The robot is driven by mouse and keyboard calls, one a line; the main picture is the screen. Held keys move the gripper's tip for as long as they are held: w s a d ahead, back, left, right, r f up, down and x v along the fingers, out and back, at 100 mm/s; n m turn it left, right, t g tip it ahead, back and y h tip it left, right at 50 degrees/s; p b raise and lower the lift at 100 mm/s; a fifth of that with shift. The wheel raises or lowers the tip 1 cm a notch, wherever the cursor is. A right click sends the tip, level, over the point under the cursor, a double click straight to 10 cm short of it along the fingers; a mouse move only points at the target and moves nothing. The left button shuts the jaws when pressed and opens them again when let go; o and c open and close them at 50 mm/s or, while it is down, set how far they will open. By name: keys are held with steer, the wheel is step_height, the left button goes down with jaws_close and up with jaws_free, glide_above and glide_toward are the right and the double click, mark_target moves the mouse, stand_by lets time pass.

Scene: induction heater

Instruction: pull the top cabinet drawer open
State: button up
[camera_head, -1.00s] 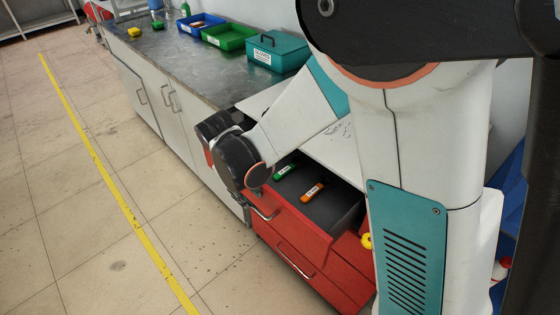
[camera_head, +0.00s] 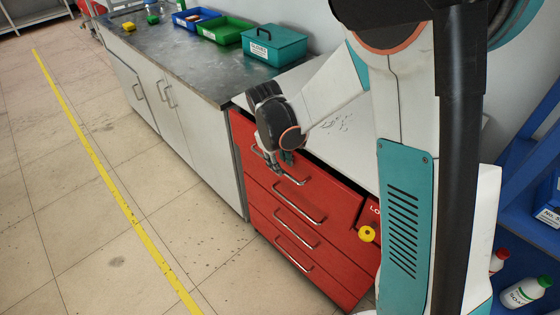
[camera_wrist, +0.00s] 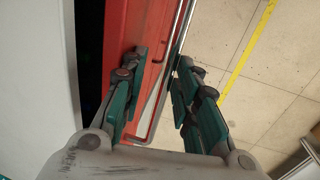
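The red cabinet (camera_head: 335,268) stands below a white top, with several drawers, each with a metal bar handle. The top drawer (camera_head: 325,187) is nearly closed, with a narrow dark gap along its upper edge. My gripper (camera_head: 281,170) is at the left part of its handle (camera_head: 294,180). In the wrist view, my gripper (camera_wrist: 158,95) is open, with its fingers spread and the handle (camera_wrist: 180,45) running between them. The red drawer front (camera_wrist: 122,30) is behind the left finger. Whether a finger touches the handle is unclear.
Grey cupboards (camera_head: 200,135) adjoin on the left under a dark countertop (camera_head: 155,60). The countertop bears a teal box (camera_head: 274,47), a green bin (camera_head: 226,30) and a blue bin (camera_head: 196,18). Floor in front is clear.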

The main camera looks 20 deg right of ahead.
steer(key=shift+r, duration=0.1)
steer(key=p+v, duration=1)
steer(key=v, duration=0.5)
steer(key=shift+r, duration=0.35)
stand_by(1.0)
stand_by(0.5)
